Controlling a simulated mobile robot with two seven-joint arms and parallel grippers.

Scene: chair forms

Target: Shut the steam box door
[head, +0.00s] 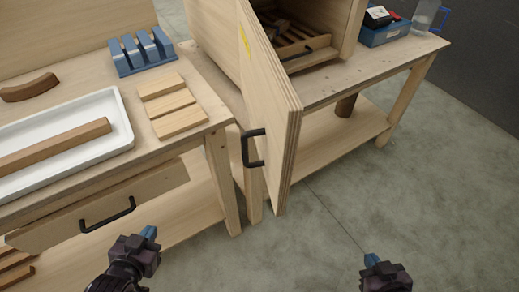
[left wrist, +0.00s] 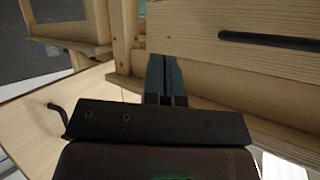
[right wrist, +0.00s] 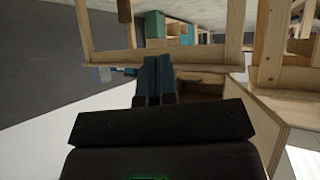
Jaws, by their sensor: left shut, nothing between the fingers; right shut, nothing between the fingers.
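The steam box (head: 220,45) is a plywood box on the right-hand bench in the head view. Its plywood door (head: 268,110) stands open, swung out toward me, with a black handle (head: 254,148) on its face and a yellow mark near the top. My left gripper (head: 149,233) is shut and empty, in front of the left bench, to the left of and below the door. My right gripper (head: 371,261) is shut and empty over the floor, to the right of and below the door. Neither touches the door. The fingers also show closed in the left wrist view (left wrist: 165,80) and right wrist view (right wrist: 155,80).
The left bench holds a white tray (head: 122,128) with a wooden strip, wood slats (head: 170,103) and a blue slotted block (head: 142,50). Its drawer has a black handle (head: 108,215). A blue bin (head: 385,32) sits on the right bench (head: 400,62). Floor (head: 340,215) right of the door is clear.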

